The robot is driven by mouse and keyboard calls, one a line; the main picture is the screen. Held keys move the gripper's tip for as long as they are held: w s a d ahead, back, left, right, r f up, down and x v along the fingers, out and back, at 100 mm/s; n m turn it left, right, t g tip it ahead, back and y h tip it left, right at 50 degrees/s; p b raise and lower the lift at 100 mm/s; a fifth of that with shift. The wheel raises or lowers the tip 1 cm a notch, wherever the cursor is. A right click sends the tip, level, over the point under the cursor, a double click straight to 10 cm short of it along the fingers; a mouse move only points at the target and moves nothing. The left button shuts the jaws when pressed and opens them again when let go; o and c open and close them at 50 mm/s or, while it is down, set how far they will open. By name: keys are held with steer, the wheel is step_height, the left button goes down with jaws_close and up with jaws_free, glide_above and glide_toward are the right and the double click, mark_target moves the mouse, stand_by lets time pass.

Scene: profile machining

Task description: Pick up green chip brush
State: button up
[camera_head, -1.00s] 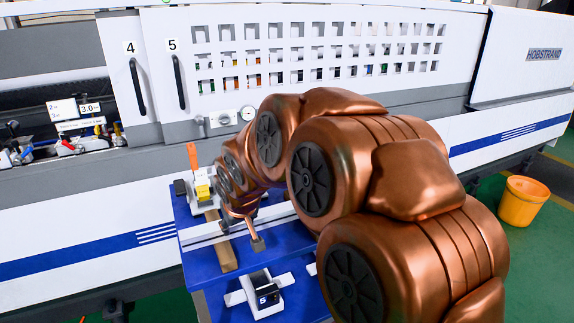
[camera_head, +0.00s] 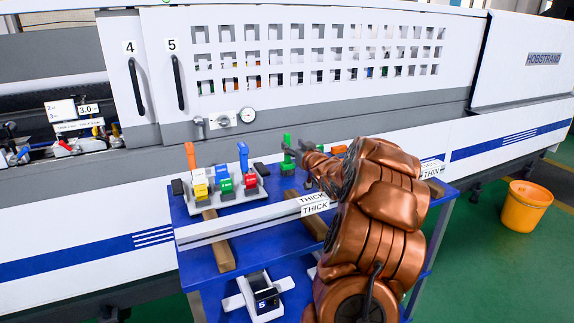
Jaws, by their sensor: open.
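A green upright handle (camera_head: 287,142), which looks like the green chip brush, stands at the back of the blue table, with a green part showing low at its foot. My gripper (camera_head: 293,149) is open and reaches in from the right at the handle. Its fingertips overlap the handle in the picture; I cannot tell whether they touch it or are around it. Part of the brush is hidden behind the fingers.
A long rail labelled THICK (camera_head: 314,208) and THIN crosses the table. The white machine (camera_head: 60,215) stands close behind. An orange bucket (camera_head: 525,206) is on the floor right.

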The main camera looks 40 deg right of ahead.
mark_target(288, 140)
steer(key=shift+d+p+x, duration=0.25)
steer(key=shift+p+x, duration=0.35)
steer(key=shift+x, duration=1.35)
steer(key=shift+d+p+x, duration=0.2)
steer(key=shift+p+x, duration=0.35)
steer(key=shift+x, duration=1.45)
steer(key=shift+s+f, duration=0.15)
steer(key=shift+s, duration=0.05)
steer(key=shift+c, duration=0.2)
jaws_close()
